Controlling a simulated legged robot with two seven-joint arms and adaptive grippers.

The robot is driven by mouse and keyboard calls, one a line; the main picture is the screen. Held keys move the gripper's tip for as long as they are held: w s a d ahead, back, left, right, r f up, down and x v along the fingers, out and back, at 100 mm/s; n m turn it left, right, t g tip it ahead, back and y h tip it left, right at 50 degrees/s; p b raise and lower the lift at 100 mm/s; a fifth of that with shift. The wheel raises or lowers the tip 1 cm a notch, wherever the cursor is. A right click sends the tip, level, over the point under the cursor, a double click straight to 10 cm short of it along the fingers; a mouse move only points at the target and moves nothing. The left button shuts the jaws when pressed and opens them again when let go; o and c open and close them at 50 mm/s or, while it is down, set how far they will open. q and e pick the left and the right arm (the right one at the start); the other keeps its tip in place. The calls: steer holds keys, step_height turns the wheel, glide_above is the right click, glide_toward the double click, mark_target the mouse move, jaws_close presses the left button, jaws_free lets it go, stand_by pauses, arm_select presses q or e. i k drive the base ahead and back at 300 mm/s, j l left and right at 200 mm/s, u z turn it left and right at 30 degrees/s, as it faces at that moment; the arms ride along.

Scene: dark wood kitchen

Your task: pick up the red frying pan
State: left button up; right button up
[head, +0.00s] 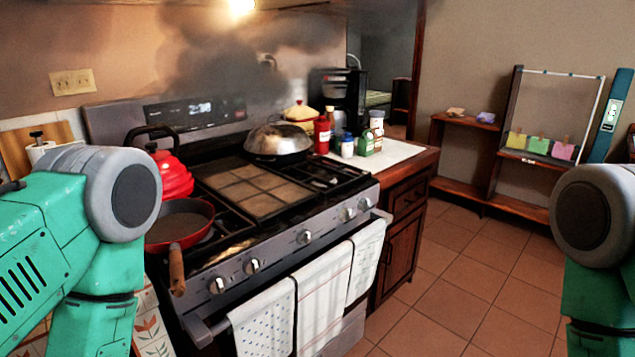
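The red frying pan (184,219) sits on the front left burner of the stove (262,221). Its wooden handle (177,270) points toward me, over the stove's front edge. My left arm is at the left of the head view, close to the pan, and hides part of the pan's left side. My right arm is at the far right edge, well away from the stove. Neither gripper shows in the head view.
A red kettle (172,178) stands just behind the pan. A lidded wok (278,142) is at the back right of the stove. Towels (323,303) hang on the oven handle. Bottles (322,135) crowd the right counter (399,153). The tiled floor (455,285) at right is clear.

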mark_target(181, 224)
steer(key=i+l+u, duration=0.1)
steer(key=u, duration=0.3)
steer(key=i+l+u, duration=0.1)
steer(key=u, duration=0.35)
steer(key=i+l+u, duration=0.1)
steer(key=u, duration=0.3)
steer(key=l+u, duration=0.4)
steer(key=i+j, duration=0.05)
steer(key=j, duration=0.05)
